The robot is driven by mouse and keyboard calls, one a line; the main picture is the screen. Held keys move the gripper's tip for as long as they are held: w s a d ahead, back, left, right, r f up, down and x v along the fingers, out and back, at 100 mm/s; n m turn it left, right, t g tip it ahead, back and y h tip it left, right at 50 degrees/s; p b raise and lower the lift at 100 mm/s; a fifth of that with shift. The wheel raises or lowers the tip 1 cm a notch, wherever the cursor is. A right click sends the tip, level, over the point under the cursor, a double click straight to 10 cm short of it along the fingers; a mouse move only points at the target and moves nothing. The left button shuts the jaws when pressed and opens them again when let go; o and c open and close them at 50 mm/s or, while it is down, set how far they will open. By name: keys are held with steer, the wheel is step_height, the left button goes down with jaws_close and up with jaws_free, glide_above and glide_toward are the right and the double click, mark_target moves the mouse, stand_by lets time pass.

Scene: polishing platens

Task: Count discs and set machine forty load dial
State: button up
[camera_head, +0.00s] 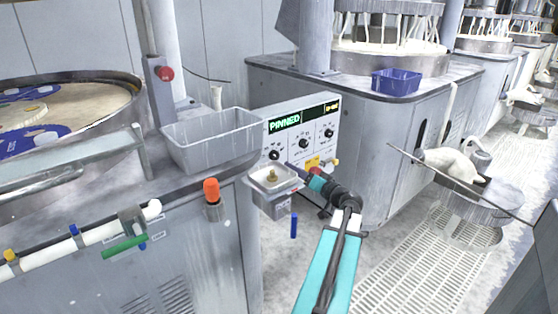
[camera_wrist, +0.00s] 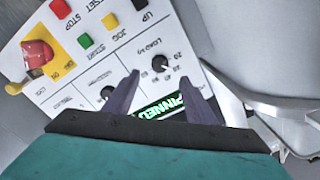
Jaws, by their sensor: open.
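The control panel (camera_head: 318,118) stands on the machine's front corner, its green display (camera_head: 284,122) reading "PINNED". The load dial (camera_wrist: 160,64), a black knob on the white panel, sits between and just beyond my fingertips in the wrist view. Its label reads LOAD; the pointer's setting is too small to read. In the head view it seems to be the leftmost knob (camera_head: 274,155). My gripper (camera_wrist: 160,77) is open and empty in front of the panel. Blue discs (camera_head: 35,137) lie on the round platen (camera_head: 85,105) at left, partly cut off by the picture edge.
A red emergency knob on yellow (camera_wrist: 40,52) and several coloured buttons are on the panel. A grey bin (camera_head: 212,137) and a small metal box (camera_head: 272,178) stand close to my arm. A blue crate (camera_head: 396,82) sits on the machine behind. Floor grating (camera_head: 430,275) is clear at right.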

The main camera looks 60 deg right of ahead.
mark_target(276, 158)
steer(key=x, duration=1)
steer(key=shift+w+d, duration=0.15)
steer(key=shift+w, duration=0.2)
steer(key=c, duration=1)
steer(key=shift+c, duration=0.2)
